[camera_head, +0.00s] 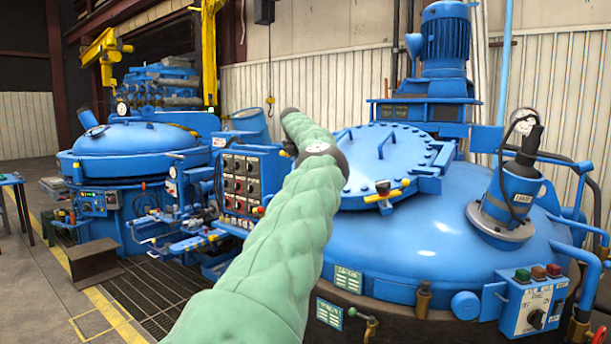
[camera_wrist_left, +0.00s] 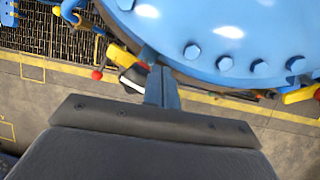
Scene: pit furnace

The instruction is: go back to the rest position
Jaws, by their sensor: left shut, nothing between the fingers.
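My left gripper (camera_wrist_left: 162,82) shows in the left wrist view as narrow blue-grey fingers, closed together with nothing between them. Beyond the fingertips is the bolted edge of a round blue lid (camera_wrist_left: 220,40); I cannot tell whether they touch it. In the head view my left arm, in a green padded cover, rises from the bottom across the middle, in front of the large blue furnace (camera_head: 430,250). Its gripper cannot be made out clearly there. My right gripper is in neither view.
A control panel (camera_head: 240,185) with rows of knobs stands just left of my arm. A second blue furnace (camera_head: 135,137) is farther left. A button box (camera_head: 533,305) is at the lower right. A brown block (camera_head: 94,262) and floor grating (camera_head: 150,290) lie at the left.

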